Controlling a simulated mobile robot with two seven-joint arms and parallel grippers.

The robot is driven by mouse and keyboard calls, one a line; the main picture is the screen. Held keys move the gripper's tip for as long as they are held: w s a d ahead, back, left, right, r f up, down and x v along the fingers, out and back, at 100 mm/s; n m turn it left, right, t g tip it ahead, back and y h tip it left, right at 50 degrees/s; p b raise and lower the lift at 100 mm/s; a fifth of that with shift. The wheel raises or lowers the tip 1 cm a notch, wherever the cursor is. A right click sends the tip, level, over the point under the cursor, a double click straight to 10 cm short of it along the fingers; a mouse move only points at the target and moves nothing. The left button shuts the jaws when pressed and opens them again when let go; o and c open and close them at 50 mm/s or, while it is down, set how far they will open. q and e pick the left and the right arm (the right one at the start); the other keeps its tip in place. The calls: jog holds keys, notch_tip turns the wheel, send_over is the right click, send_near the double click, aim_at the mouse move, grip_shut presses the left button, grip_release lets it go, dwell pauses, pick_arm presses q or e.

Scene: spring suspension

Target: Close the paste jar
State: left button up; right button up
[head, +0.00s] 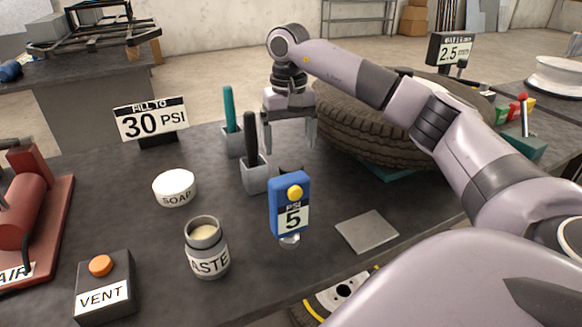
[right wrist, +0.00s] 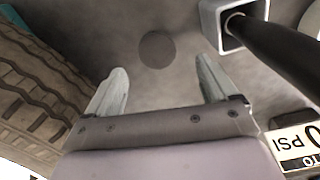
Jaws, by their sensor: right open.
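The paste jar (head: 207,262) stands upright and open on the dark table, with pale paste (head: 203,233) showing in its mouth. A flat dark grey disc, possibly its lid, lies on the table in the right wrist view (right wrist: 157,50); in the head view a dark piece behind the blue gauge seems to be it, partly hidden. My right gripper (head: 289,146) is open and empty, pointing down beyond the gauge, well behind and right of the jar. In the right wrist view its fingers (right wrist: 161,68) are apart, with the disc just past their tips. My left gripper is not in view.
A blue 5 PSI gauge (head: 289,205) stands right of the jar. Holders with a black handle (head: 251,135) and a teal handle (head: 229,108) stand left of the gripper, a tire (head: 365,130) right. Soap (head: 174,187), a VENT box (head: 104,288) and a grey plate (head: 367,232) are nearby.

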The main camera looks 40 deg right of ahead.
aim_at(291, 165)
jog(key=shift+s+d+f, duration=0.1)
jog(key=shift+f, duration=1.2)
jog(key=shift+s+d+f, duration=0.1)
jog(key=shift+f, duration=1.2)
jog(key=c, duration=1.1)
